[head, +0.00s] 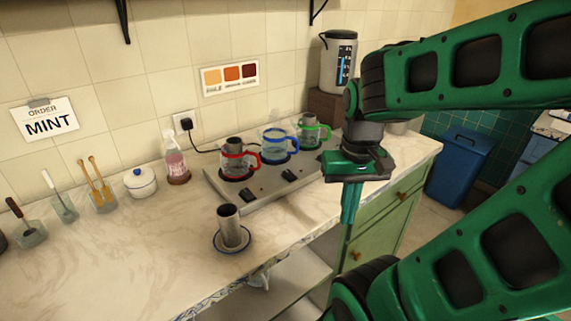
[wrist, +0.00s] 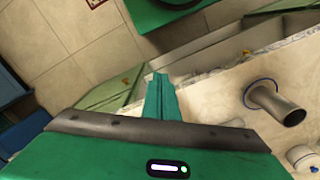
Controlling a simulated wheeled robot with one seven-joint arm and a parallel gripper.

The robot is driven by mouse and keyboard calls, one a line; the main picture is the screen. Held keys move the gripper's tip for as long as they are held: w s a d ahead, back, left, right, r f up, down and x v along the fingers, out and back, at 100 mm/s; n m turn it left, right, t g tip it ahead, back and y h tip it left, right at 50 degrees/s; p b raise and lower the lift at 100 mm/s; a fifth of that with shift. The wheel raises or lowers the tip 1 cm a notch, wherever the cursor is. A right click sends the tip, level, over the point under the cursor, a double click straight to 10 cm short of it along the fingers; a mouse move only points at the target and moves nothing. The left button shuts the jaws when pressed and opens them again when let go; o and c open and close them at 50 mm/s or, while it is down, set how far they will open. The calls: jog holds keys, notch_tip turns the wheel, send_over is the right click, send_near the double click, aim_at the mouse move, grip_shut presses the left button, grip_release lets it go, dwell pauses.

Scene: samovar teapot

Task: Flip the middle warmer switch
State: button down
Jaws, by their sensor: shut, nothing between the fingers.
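A metal warmer (head: 268,194) sits on the counter in the head view, with a red-handled pot (head: 236,160), a blue-handled pot (head: 274,150) and a green-handled pot (head: 310,132) in a row on it. Two black switches show on its front: the left switch (head: 248,195) and the middle switch (head: 289,175). The right switch's place is hidden behind my gripper. My green gripper (head: 350,218) is shut and empty, pointing down by the counter's front edge, right of the middle switch and apart from it. Its closed fingers also show in the wrist view (wrist: 160,82); the warmer does not.
A metal cup (head: 229,225) stands on a blue-rimmed saucer (head: 216,243) in front of the warmer. A pink bottle (head: 176,164) and white sugar bowl (head: 140,184) stand left of it. An urn (head: 337,62) stands behind. The counter's left front is clear.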

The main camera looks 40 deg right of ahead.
jog(key=d+r+m, duration=0.1)
jog(key=r, duration=0.1)
notch_tip(320, 180, up, 8)
jog(key=m+t, duration=0.2)
jog(key=m, duration=0.8)
send_over(287, 171)
jog(key=s, duration=0.3)
jog(key=f, duration=0.4)
jog(key=w+f, duration=0.1)
jog(key=f, duration=0.4)
jog(key=w+f, duration=0.1)
jog(key=f, duration=0.3)
jog(key=shift+w+f, duration=0.15)
jog(key=shift+f, duration=0.2)
